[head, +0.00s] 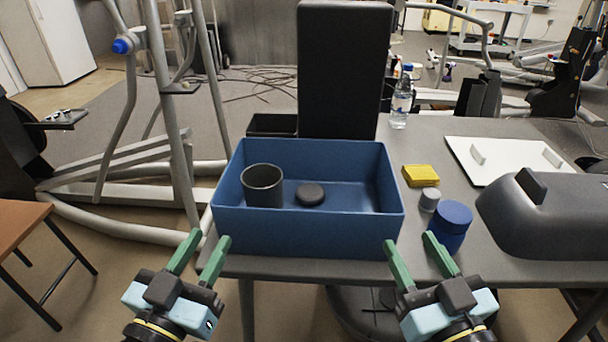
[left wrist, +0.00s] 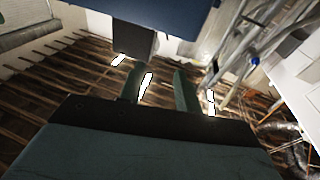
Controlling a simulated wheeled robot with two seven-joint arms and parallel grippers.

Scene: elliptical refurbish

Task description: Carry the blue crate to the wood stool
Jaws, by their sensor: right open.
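The blue crate (head: 308,232) sits on the grey table near its front left edge. It holds a dark grey cup (head: 263,187) and a small dark round object (head: 310,193). My left gripper (head: 207,247) is open and empty, just in front of and left of the crate's front left corner. My right gripper (head: 411,252) is open and empty, near the crate's front right corner. Neither gripper touches the crate as far as I can tell. In the left wrist view the left gripper's fingers (left wrist: 158,88) are apart. A wooden-topped seat (head: 18,225), possibly the stool, is partly visible at the far left.
On the table (head: 285,267) right of the crate are a blue jar (head: 450,228), a small grey cap (head: 430,199), a yellow block (head: 421,176), a white tray (head: 512,178) and a dark housing (head: 550,218). A bottle (head: 401,102) stands behind. Elliptical frames (head: 120,190) occupy the left floor.

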